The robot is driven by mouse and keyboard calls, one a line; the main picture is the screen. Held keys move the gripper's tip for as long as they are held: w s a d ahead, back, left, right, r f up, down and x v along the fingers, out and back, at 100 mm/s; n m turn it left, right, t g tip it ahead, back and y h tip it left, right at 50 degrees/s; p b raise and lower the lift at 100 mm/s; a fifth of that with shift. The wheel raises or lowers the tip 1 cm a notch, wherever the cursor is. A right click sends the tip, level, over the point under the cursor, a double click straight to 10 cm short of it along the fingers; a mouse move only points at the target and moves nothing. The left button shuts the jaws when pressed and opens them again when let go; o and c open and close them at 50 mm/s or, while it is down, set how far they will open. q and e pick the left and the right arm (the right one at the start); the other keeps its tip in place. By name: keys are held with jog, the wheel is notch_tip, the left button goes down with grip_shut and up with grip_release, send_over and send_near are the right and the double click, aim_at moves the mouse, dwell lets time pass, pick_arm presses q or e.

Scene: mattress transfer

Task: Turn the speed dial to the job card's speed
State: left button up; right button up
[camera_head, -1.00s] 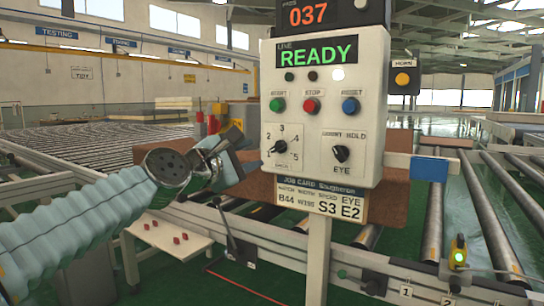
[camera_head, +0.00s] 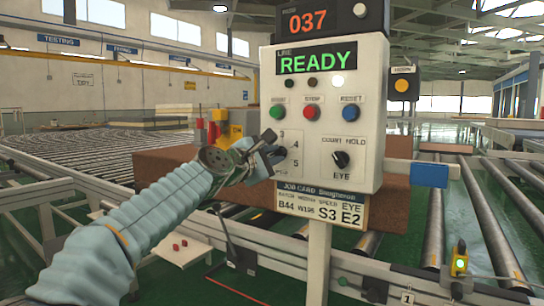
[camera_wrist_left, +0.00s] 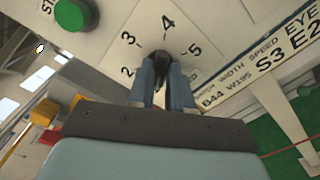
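The speed dial (camera_head: 281,153) is a dark knob low on the left of the grey control panel (camera_head: 368,111), ringed by numbers. My left gripper (camera_head: 272,146) is at the dial. In the left wrist view its two blue-grey fingers (camera_wrist_left: 165,84) straddle the dark knob (camera_wrist_left: 162,57) and look closed on its sides. The numbers 2, 3, 4 and 5 show around it; the dial's pointer is hidden. The job card (camera_head: 321,204) hangs under the panel and reads B44, W195, S3, E2; it also shows in the left wrist view (camera_wrist_left: 235,87). My right gripper is out of view.
Green, red and blue buttons (camera_head: 312,112) sit above the dial. A count/hold/eye knob (camera_head: 341,160) is to its right. The display (camera_head: 317,62) reads READY. A brown block (camera_head: 165,166) lies behind the panel, with roller conveyors (camera_head: 70,152) around.

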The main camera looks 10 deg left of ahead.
pick_arm(q)
grip_shut()
jog(key=shift+m, duration=0.4)
jog(key=m, duration=0.4)
jog(key=shift+m, duration=0.3)
jog(key=m+b, duration=0.1)
jog(key=m, duration=1.1)
jog(key=shift+m+b, duration=0.4)
jog(key=m, duration=0.5)
jog(key=shift+m, duration=0.4)
